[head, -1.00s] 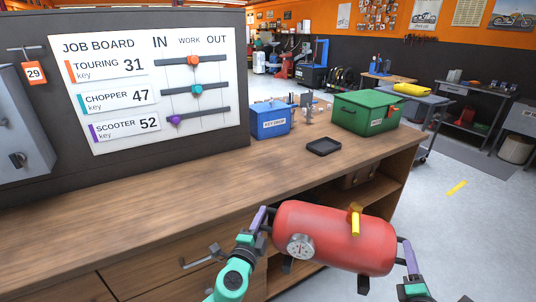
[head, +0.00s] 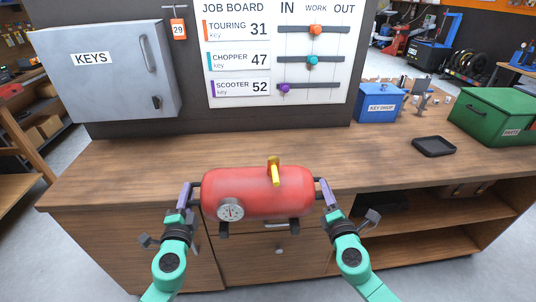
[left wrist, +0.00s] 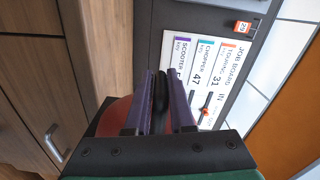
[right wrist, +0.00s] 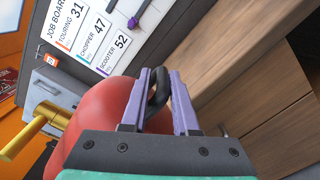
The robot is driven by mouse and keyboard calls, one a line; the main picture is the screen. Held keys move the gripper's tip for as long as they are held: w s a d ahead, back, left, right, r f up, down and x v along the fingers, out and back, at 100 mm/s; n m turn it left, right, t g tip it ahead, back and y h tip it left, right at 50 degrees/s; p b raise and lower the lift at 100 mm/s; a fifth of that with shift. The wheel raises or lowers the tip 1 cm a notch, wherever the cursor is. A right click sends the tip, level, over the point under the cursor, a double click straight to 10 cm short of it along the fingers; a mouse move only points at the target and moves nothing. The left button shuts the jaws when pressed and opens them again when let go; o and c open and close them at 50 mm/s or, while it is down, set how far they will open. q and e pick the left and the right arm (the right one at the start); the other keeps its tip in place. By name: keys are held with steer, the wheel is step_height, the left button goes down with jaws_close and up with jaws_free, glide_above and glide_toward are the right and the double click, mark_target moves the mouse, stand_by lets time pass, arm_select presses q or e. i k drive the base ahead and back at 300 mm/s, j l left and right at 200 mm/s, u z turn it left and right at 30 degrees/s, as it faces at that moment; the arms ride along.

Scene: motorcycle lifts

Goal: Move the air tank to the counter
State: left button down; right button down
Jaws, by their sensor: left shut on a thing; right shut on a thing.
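The red air tank (head: 257,190) is held level between my two grippers, in front of the wooden counter (head: 120,175) near its front edge. It has a round gauge, a yellow valve and short dark feet. My left gripper (head: 191,190) is shut on the black handle at the tank's left end. My right gripper (head: 323,190) is shut on the black handle at its right end, which also shows in the right wrist view (right wrist: 158,90). In the left wrist view the tank (left wrist: 112,117) is mostly hidden behind the purple fingers.
The counter top behind the tank is clear. A black tray (head: 434,146), a blue key drop box (head: 381,103) and a green box (head: 494,116) stand to the right. A grey key cabinet (head: 108,70) and the job board (head: 275,50) are at the back.

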mark_target(252, 161)
steer(key=i, duration=0.95)
steer(key=j+u, duration=0.05)
steer(key=j, duration=0.05)
